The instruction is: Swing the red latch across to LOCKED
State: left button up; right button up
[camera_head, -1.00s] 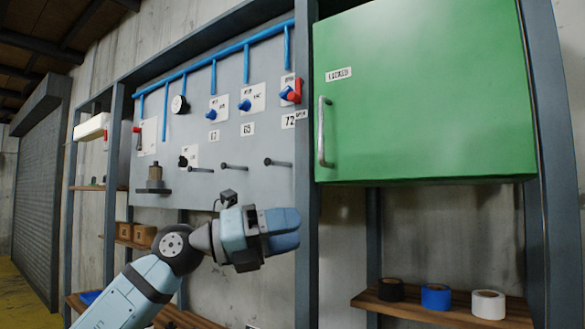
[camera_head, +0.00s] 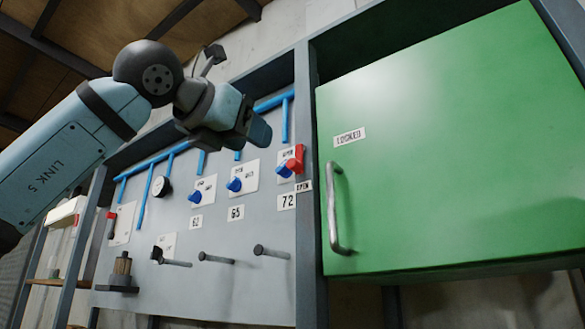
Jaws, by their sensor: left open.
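The red latch (camera_head: 296,158) sits at the right edge of the grey panel, beside the blue knob nearest the cabinet. It stands upright, just left of the dark post. A small OPEN label (camera_head: 304,187) is below it, and a LOCKED label (camera_head: 350,138) is on the green cabinet door (camera_head: 450,150) to its right. My left gripper (camera_head: 257,128) is open, up and left of the latch in the picture, apart from it. The gap between its fingers is hard to see from this angle. My right gripper is out of view.
Several blue knobs, including one at the middle (camera_head: 234,185), and blue pipes line the panel (camera_head: 230,290). Dark pegs (camera_head: 215,258) stick out below. The cabinet has a metal handle (camera_head: 337,210). A dark post (camera_head: 308,230) separates panel and cabinet.

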aim_at(290, 163)
pick_arm(q)
jog(key=p+x, duration=0.2)
jog(key=x, duration=0.9)
jog(key=shift+w+d+p, duration=0.1)
jog(key=shift+d+p, duration=0.05)
jog(key=shift+p, duration=0.25)
jog(key=shift+w+d, duration=0.3)
jog(key=shift+w, duration=0.15)
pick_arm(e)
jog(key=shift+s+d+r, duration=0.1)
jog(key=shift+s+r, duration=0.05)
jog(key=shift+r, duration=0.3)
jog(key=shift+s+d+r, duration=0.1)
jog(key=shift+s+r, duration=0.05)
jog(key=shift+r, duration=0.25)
